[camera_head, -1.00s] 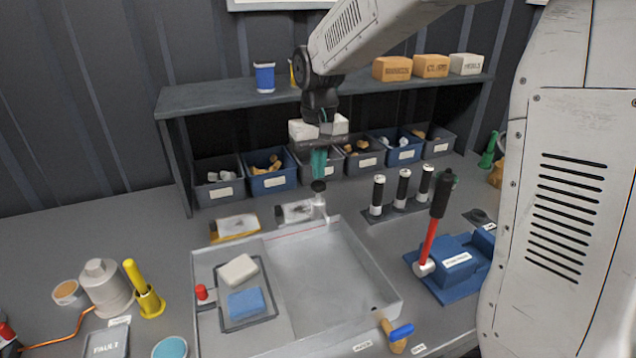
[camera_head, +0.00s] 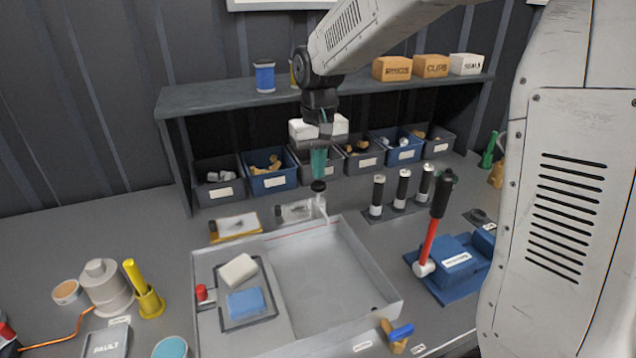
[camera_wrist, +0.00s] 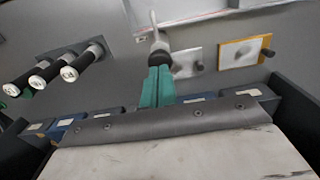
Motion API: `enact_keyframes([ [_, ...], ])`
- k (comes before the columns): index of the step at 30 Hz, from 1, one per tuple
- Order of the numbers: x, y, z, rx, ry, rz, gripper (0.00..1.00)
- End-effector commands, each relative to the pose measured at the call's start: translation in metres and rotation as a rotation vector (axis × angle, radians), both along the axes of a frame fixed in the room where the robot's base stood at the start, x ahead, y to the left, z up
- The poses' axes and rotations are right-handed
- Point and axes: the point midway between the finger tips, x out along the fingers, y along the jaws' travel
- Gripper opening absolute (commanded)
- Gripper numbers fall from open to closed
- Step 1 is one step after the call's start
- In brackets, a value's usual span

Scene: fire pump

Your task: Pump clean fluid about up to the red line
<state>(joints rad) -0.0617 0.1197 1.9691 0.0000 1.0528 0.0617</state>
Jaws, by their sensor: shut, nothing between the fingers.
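My gripper (camera_head: 318,172) has its teal fingers together, pointing down, just above a black cap (camera_head: 318,186) on a white spout (camera_head: 323,208) at the back edge of the grey basin (camera_head: 386,275). In the wrist view the fingertips (camera_wrist: 158,70) meet or nearly meet the black cap (camera_wrist: 160,50); I cannot tell if they touch. A faint reddish line seems to run along the basin's back wall. No fluid level is clear in the basin. The blue pump (camera_head: 457,262) stands right of the basin, its red lever (camera_head: 430,245) with a black grip leaning up to the right.
A tray with a blue sponge (camera_head: 246,302) and a pale block (camera_head: 239,270) lies in the basin's left part. Three black-and-white cylinders (camera_head: 403,187) stand behind right. A shelf (camera_head: 205,97) with bins under it runs along the back. A blue-handled valve (camera_head: 400,332) sits at the front.

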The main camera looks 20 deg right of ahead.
Motion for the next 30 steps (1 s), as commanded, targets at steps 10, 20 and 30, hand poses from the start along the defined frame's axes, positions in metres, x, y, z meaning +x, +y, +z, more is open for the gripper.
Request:
enact_keyframes([
  [10,0.000,0.000,-0.005,0.000,0.001,0.000,0.00],
  [20,0.000,0.000,-0.018,0.000,0.001,0.000,0.00],
  [30,0.000,0.000,-0.033,0.000,0.002,0.000,0.00],
])
